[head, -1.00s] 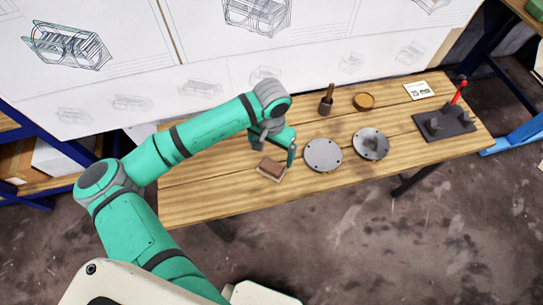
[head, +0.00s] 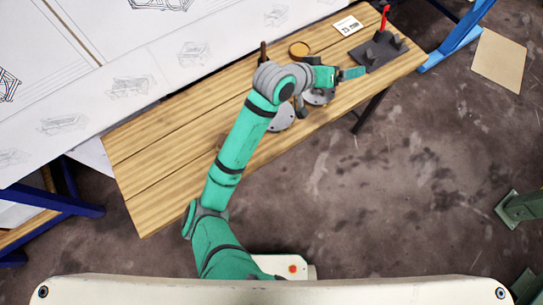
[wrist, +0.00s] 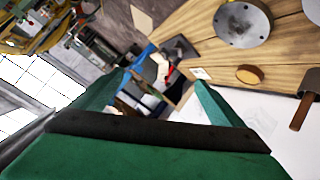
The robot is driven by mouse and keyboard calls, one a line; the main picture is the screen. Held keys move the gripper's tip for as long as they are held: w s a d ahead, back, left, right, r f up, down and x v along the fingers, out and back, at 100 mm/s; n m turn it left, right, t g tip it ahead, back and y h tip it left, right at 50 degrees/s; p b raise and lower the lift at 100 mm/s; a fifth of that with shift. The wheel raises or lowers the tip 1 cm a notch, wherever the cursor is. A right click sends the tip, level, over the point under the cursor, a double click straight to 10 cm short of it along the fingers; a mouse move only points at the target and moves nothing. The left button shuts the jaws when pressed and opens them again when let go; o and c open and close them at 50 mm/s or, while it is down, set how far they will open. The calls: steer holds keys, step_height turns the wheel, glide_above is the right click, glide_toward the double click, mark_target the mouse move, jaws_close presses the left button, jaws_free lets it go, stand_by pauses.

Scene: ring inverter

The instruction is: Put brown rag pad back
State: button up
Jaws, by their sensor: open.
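The brown rag pad is almost wholly hidden behind my arm in the head view; only a small brownish edge (head: 219,141) shows beside the arm, on the wooden table (head: 160,150). It does not show in the wrist view. My gripper (head: 352,72) reaches right over the table, near the dark fixture, well away from the pad. In the wrist view its two green fingers (wrist: 163,82) are spread apart with nothing between them.
Two grey metal discs (head: 281,118) (head: 317,97) lie partly under my arm. A dark fixture (head: 378,50) with a red handle (head: 386,17) is at the right end.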

steer(key=s+d+r+n+t+h, duration=0.1)
steer(key=d+r+n+t, duration=0.35)
steer(key=t, duration=0.25)
steer(key=s+a+f+n+t+y, duration=0.1)
steer(key=s+a+f+n+y, duration=0.2)
steer(key=s+a+f+y, duration=0.5)
steer(key=s+a+f+n+t+y, duration=0.15)
steer(key=s+a+f, duration=0.45)
steer(key=s, duration=0.6)
steer(key=s+a+m+g, duration=0.1)
steer(key=s+a, duration=0.3)
steer(key=s, duration=0.5)
steer(key=s+a+f+m+y, duration=0.1)
steer(key=s+a+m, duration=0.3)
steer(key=s, duration=0.5)
steer(key=shift+a+f+m+g, duration=0.2)
steer(key=shift+f+m+g, duration=0.1)
steer(key=shift+g, duration=0.05)
